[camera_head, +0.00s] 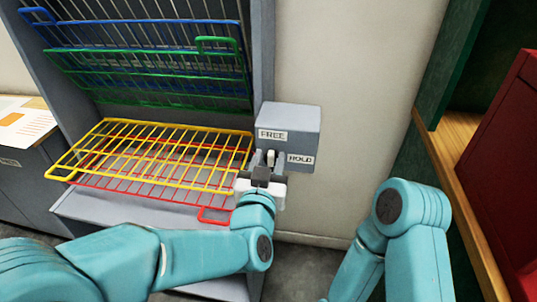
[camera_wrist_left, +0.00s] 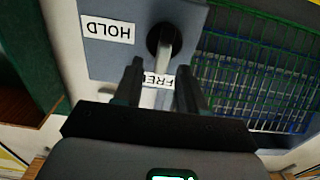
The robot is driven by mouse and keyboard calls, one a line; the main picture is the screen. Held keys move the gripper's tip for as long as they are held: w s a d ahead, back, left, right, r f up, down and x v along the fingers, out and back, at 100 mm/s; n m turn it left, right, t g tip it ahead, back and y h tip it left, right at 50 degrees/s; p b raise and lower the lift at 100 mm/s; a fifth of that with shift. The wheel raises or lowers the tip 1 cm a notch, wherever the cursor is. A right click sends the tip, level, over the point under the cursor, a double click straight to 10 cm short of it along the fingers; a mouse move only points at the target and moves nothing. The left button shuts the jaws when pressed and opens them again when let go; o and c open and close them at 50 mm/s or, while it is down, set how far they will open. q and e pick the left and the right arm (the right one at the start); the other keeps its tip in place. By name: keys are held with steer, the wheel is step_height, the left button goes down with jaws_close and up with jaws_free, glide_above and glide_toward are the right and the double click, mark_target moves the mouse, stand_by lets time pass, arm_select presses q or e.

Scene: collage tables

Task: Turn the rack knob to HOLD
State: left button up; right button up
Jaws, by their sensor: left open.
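The knob (camera_head: 270,157) sits on a grey box (camera_head: 300,121) on the right side of the drying rack. In the left wrist view the knob (camera_wrist_left: 165,42) has a dark round base and a pale lever pointing toward the FREE label (camera_wrist_left: 158,81). The HOLD label (camera_head: 300,159) is to the right of the knob. My left gripper (camera_head: 268,160) is open in front of the knob. In the wrist view its two dark fingers (camera_wrist_left: 159,75) are apart, with the lever lying between or just beyond their tips; contact is unclear. My right gripper is out of view.
The rack's yellow shelf (camera_head: 150,150) and red shelf (camera_head: 140,187) are lowered left of my left gripper; green (camera_head: 150,80) and blue (camera_head: 140,35) shelves are tilted up. A red cabinet (camera_head: 505,165) stands at right. My right arm bends at lower right.

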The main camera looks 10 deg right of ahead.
arm_select(q)
steer(key=shift+w+d, duration=0.1)
steer(key=shift+w, duration=0.1)
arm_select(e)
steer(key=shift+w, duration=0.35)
arm_select(q)
steer(key=shift+s, duration=0.15)
jaws_close()
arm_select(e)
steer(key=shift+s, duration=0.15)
